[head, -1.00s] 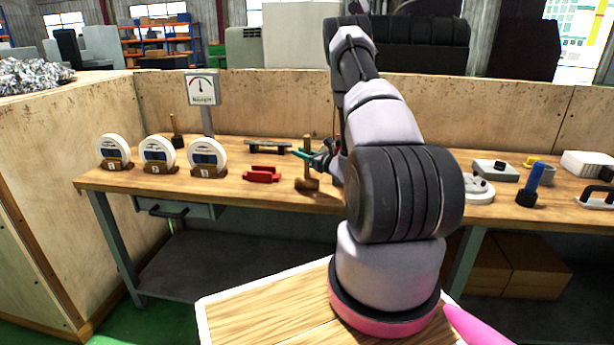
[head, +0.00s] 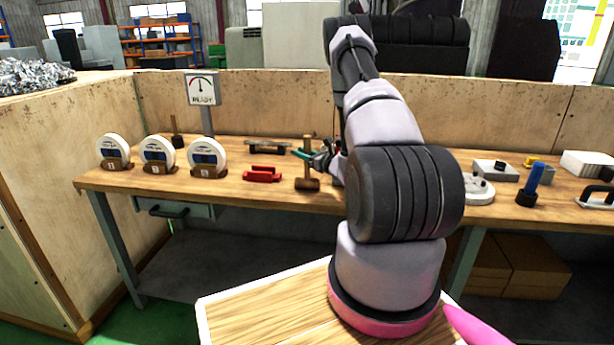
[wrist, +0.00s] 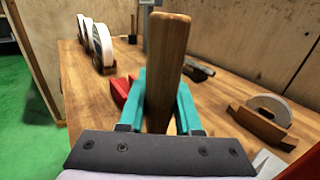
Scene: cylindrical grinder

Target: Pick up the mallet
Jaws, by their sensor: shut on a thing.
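The mallet (head: 307,184) stands upright on the workbench in the head view, its brown head low and its wooden handle pointing up. My gripper (head: 309,155) is at the handle, coming from the right. In the wrist view the handle (wrist: 166,60) rises between the two teal fingers of my gripper (wrist: 167,98), which are closed on it. The mallet's head is hidden in the wrist view. In the head view the head appears at or very near the bench top; I cannot tell whether it touches.
A red block-like fixture (head: 262,174) lies just left of the mallet. Several white wheels in brown stands, such as this one (head: 208,157), line the bench's left part. A gauge sign (head: 202,88) reading "READY" stands behind. A plywood wall (head: 270,100) closes the back.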

